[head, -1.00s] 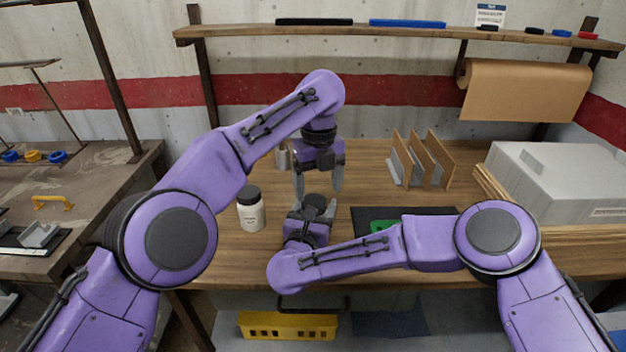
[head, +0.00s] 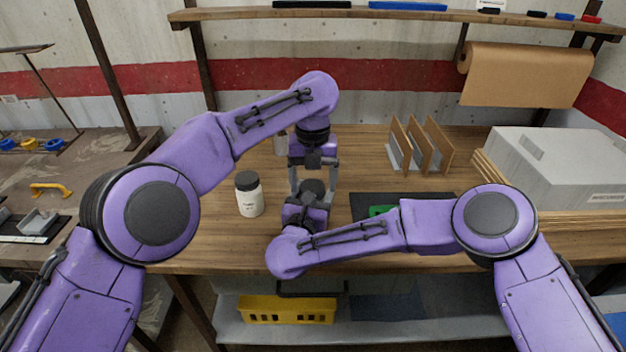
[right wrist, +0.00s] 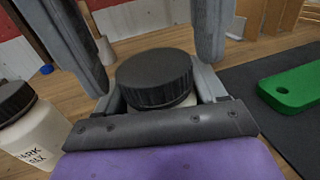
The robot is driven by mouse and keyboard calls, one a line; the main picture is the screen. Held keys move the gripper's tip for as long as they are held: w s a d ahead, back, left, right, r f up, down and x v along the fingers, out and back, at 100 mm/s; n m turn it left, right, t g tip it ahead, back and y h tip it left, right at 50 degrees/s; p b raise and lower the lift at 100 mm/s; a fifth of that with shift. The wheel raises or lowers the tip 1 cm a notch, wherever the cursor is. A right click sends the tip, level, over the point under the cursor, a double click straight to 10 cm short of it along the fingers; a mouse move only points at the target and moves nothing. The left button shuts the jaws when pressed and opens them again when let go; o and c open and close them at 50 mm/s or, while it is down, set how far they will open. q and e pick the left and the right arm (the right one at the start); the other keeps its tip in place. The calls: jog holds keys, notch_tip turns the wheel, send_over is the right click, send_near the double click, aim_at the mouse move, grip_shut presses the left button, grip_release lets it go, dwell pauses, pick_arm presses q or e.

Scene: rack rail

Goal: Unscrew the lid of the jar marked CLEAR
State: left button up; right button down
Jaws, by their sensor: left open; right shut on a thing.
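A jar with a ridged black lid (right wrist: 155,78) is held by my right gripper (right wrist: 158,92). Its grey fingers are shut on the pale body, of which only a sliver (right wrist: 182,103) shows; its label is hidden. The lid also shows in the head view (head: 313,187). My left gripper (head: 313,184) points down from above, open. Its two fingers straddle the lid, and in the right wrist view they stand apart from it on both sides. A second white jar (head: 250,203) with a black lid stands to the left; its label is only partly readable in the right wrist view (right wrist: 38,140).
A green piece (head: 382,210) lies on a dark mat (head: 425,200) to the right. Upright brown dividers (head: 413,147) and a grey box (head: 560,165) stand further right. A small grey cylinder (head: 280,144) is behind my left gripper.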

pick_arm(q)
jog(key=shift+f, duration=0.2)
jog(key=c, duration=1.1)
jog(key=shift+o, duration=0.2)
jog(key=n, duration=0.6)
jog(key=shift+n, duration=0.4)
jog(key=o, duration=1.2)
jog(key=shift+c, duration=0.2)
jog(key=shift+a, duration=0.1)
pick_arm(e)
jog(key=shift+w+d, duration=0.1)
jog(key=shift+d, duration=0.1)
